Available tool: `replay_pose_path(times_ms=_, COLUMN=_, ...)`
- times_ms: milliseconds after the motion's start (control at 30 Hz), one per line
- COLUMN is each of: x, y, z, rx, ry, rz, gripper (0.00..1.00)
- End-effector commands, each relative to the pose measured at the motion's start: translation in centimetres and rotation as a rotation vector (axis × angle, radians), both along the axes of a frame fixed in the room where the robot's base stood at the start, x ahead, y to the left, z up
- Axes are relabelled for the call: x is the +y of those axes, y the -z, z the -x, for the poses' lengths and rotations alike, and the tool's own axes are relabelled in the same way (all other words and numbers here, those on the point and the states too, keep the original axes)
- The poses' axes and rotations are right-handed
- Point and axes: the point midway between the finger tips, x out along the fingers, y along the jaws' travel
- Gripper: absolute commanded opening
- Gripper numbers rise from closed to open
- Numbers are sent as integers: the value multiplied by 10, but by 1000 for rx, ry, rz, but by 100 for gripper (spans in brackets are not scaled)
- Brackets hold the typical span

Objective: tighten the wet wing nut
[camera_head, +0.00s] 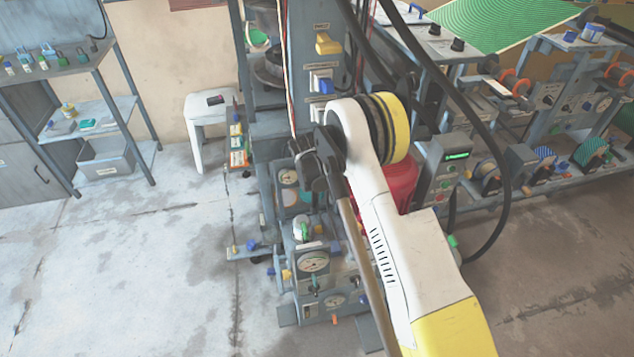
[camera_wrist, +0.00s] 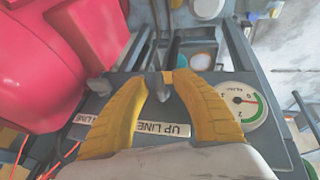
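In the wrist view the yellow fingers of my gripper (camera_wrist: 166,82) arch inward, their tips close together. A small grey upright piece (camera_wrist: 158,90), which looks like a wing nut, stands between the tips, and the fingers appear shut on it. Its lower part and any wetness cannot be made out. Behind and below it is a grey panel with a white "UP LINE" label (camera_wrist: 165,129), partly covered by the fingers. In the head view my arm hides the fingertips and the piece.
A round gauge (camera_wrist: 242,104) sits close to the right finger. A large red body (camera_wrist: 60,60) fills the left of the wrist view. In the head view, a press frame (camera_head: 268,130) and green-lit control box (camera_head: 445,165) flank my arm. The left floor is clear.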

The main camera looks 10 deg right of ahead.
Motion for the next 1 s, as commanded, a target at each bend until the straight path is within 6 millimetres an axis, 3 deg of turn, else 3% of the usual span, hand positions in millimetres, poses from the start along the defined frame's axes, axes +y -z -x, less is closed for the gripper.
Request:
replay_pose_path(times_ms=300, x=-1, y=3, z=-2, rx=0, ry=0, rz=0, gripper=32)
replay_pose_path(times_ms=333, x=-1, y=3, z=-2, rx=0, ry=0, rz=0, gripper=28)
replay_pose_path(times_ms=400, x=-1, y=3, z=-2, rx=0, ry=0, rz=-1, gripper=6)
replay_pose_path(times_ms=433, x=-1, y=3, z=-2, rx=0, ry=0, rz=0, gripper=0)
replay_pose_path(times_ms=1000, x=-3, y=2, z=-3, rx=-3, ry=2, rz=-94, gripper=0)
